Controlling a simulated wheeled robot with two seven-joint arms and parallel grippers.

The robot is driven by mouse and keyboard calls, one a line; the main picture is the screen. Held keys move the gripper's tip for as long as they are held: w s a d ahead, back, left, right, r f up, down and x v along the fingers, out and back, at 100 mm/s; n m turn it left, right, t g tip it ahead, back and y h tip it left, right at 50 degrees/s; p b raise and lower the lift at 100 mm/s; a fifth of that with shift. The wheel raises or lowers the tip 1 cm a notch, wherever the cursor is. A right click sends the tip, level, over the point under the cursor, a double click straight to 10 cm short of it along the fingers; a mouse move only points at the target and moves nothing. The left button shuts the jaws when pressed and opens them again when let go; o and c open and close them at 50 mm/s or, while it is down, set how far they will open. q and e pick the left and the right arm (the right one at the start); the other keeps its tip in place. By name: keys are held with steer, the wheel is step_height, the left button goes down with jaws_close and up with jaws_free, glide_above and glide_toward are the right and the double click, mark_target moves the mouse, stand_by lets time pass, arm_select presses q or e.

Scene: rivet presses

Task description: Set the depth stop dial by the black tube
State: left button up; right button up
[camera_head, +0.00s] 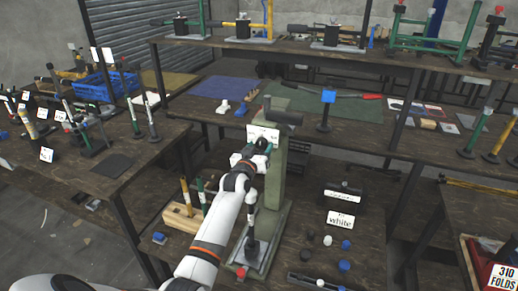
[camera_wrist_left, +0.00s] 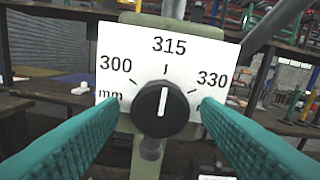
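The depth stop dial shows in the left wrist view as a black round knob (camera_wrist_left: 160,112) on a white scale plate (camera_wrist_left: 200,52) marked 300, 315 and 330 mm. Its white pointer line points up, at or very near the 315 mark. My left gripper (camera_wrist_left: 158,125) has its teal fingers spread on both sides of the knob, with gaps showing. In the head view my left gripper (camera_head: 258,152) is in front of the plate on the olive-green press (camera_head: 272,188). A black upright tube-like piece (camera_head: 252,246) stands at the press base. My right gripper is not in view.
A card reading "white" (camera_head: 341,219) and a black labelled block (camera_head: 343,195) are right of the press. Several small black, white and blue pieces lie near them. A wooden block with handles (camera_head: 181,216) stands left. A shelf (camera_head: 340,130) runs behind.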

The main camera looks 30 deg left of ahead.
arm_select(q)
steer(key=shift+s, duration=0.1)
steer(key=v, duration=1.2)
steer(key=shift+b, duration=0.4)
steer(key=shift+d, duration=0.1)
